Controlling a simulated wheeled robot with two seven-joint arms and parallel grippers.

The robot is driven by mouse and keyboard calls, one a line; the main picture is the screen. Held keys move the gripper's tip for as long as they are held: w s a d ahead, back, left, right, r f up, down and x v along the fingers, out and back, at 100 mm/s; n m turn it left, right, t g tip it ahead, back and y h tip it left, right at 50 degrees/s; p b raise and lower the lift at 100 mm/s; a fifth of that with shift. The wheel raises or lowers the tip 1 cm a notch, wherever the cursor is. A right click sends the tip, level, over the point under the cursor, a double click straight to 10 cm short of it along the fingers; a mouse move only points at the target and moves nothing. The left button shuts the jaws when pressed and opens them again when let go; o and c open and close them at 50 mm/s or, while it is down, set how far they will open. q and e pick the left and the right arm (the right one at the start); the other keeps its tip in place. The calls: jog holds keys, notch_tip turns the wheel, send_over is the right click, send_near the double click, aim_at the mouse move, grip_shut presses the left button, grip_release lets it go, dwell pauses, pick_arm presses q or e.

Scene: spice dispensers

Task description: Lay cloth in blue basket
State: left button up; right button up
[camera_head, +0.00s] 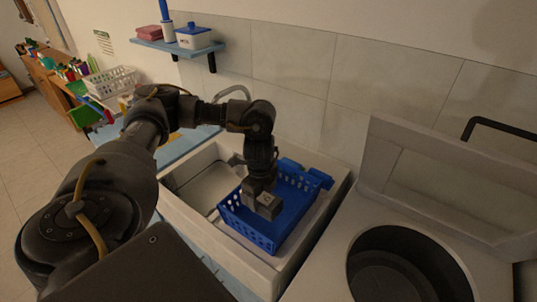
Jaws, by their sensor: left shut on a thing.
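The blue basket (234,215) with perforated walls sits inside a white sink-like basin. A smooth, plain blue surface (290,212) fills its inside; it looks like the cloth, but its colour blends with the basket and I cannot fully tell them apart. My left gripper (263,208) points down into the basket at its near left part. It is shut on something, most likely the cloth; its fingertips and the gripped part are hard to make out. My right gripper is not in view.
The basin (185,205) has walls around the basket, and a faucet (232,92) stands behind it. At the right is a white unit with a round dark opening (405,265) and a raised lid (430,190). A wall shelf (180,46) holds a white box and pink items.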

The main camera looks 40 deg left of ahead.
pick_arm(q)
notch_tip(320, 180, down, 5)
jog(key=shift+b, duration=0.4)
notch_tip(320, 180, down, 4)
jog(key=shift+f+b, duration=0.1)
jog(key=shift+b, duration=0.4)
jog(key=o, duration=1)
jog(key=shift+f, duration=0.1)
jog(key=shift+o, duration=0.2)
